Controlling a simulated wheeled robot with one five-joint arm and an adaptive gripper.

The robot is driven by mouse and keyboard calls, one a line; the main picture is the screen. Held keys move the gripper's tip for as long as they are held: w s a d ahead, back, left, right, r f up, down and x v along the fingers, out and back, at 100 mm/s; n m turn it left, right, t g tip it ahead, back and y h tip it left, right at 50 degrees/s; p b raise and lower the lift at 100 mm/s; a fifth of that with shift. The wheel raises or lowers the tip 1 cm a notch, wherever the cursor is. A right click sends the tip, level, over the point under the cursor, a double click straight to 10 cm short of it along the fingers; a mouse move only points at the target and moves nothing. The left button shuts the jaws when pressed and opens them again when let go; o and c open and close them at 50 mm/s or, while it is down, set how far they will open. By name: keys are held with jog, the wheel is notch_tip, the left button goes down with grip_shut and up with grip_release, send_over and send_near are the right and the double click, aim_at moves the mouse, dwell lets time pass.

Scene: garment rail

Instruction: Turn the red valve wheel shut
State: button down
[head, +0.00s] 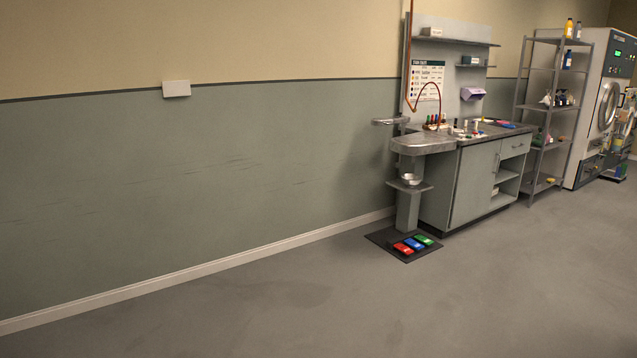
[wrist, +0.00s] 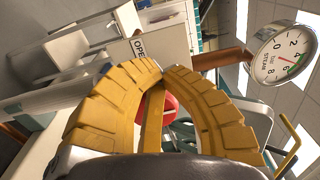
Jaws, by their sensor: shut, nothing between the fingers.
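In the wrist view my gripper (wrist: 154,72) has its two yellow, ribbed fingers curved together at the tips, with nothing held between them. A red, rounded part (wrist: 171,104), probably the red valve wheel, shows behind the fingers. Most of it is hidden by them, so I cannot tell its turn position or whether the fingers touch it. A copper-brown pipe (wrist: 222,59) runs just beyond the right finger towards a round steam gauge (wrist: 284,54). The head view shows neither my gripper nor the wheel.
The wrist view also has a bent yellow bar (wrist: 289,142) at right. In the head view, a grey workbench (head: 475,185) with a pedestal and coloured pedals (head: 412,244) stands by the wall. A shelf rack (head: 548,115) stands farther right. The floor in front is clear.

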jog(key=shift+f, duration=0.15)
dwell(0.3)
jog(key=shift+f, duration=0.1)
jog(key=shift+r+b+v, duration=0.15)
jog(key=shift+b+v, duration=1.3)
jog(key=shift+b, duration=0.65)
jog(key=shift+r+b+v, duration=0.15)
jog(key=shift+b+v, duration=1.35)
jog(key=shift+b, duration=0.55)
jog(key=shift+w, duration=0.15)
jog(key=c, duration=2)
grip_release()
